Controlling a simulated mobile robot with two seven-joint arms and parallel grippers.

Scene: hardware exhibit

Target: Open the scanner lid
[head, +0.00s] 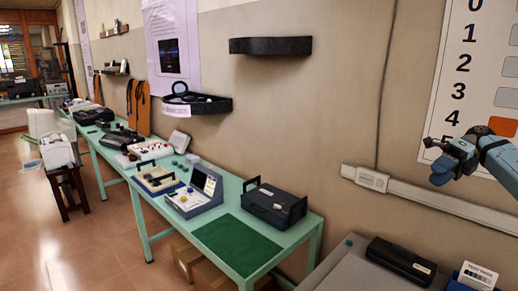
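A long black device (401,259) with a small light label lies on a grey surface at the lower right of the head view; it may be the scanner, but I cannot tell for sure. Its top looks closed. A white card (478,275) marked as a test page with a barcode stands to its right. My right gripper (443,162) is in the air at the right, above and well apart from the black device. It looks empty, and the angle of its fingers does not show clearly whether it is open. My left gripper is not in view.
A long green table (303,235) along the wall bears a dark handled case (272,205), a grey-blue console (196,196) and several other devices. A wall shelf (270,46) juts out above. Floor (100,240) at left is open.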

